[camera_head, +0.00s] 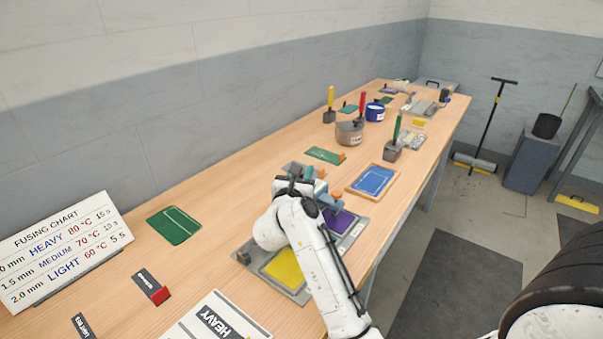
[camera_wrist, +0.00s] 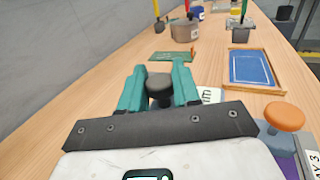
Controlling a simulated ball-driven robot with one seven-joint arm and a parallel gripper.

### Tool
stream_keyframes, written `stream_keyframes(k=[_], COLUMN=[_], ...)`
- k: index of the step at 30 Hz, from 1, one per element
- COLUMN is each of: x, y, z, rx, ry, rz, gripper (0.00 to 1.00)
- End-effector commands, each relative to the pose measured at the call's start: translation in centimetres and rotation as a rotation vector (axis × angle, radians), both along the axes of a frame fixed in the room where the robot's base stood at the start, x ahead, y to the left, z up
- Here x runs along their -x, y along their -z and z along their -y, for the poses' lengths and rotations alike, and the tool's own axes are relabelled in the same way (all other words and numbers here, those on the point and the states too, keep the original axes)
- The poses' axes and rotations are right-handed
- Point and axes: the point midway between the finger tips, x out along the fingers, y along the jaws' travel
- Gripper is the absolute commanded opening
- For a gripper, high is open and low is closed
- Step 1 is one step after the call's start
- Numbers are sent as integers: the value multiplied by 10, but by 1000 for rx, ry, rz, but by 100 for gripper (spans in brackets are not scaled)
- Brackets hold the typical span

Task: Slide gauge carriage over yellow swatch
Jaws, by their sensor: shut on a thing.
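The yellow swatch (camera_head: 284,268) lies on a grey board (camera_head: 301,297), partly behind my arm. A purple swatch (camera_head: 350,222) lies farther along the same board. My gripper (camera_wrist: 159,80) is shut on a round black knob (camera_wrist: 159,88), which stands between its teal fingers. The knob seems to be the gauge carriage's handle; the carriage body is mostly hidden beneath the gripper. In the head view my gripper (camera_head: 308,178) is beyond the yellow swatch, near the purple one. An orange knob (camera_wrist: 285,116) stands to its right in the wrist view.
A blue panel in a wooden frame (camera_head: 374,180) lies just beyond. A green sheet (camera_head: 174,225) and a red-ended label block (camera_head: 151,287) lie to the left. A HEAVY card (camera_head: 216,320) is in front. A grey pot (camera_head: 349,132) and tool holders stand farther back.

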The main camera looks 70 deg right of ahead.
Motion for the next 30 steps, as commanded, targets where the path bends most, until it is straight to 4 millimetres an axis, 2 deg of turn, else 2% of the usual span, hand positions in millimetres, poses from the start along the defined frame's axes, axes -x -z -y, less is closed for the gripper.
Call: stream_keyframes(k=[1,6,16,20,26,30], x=[0,0,0,-2,-12,-21], y=[0,0,0,0,0,0], z=[0,0,-1,-9,-46,-83], rx=[0,0,0,-1,-1,0], ry=[0,0,0,-2,-7,-8], rz=[0,0,0,0,-1,-1], gripper=[16,0,0,0,0,0])
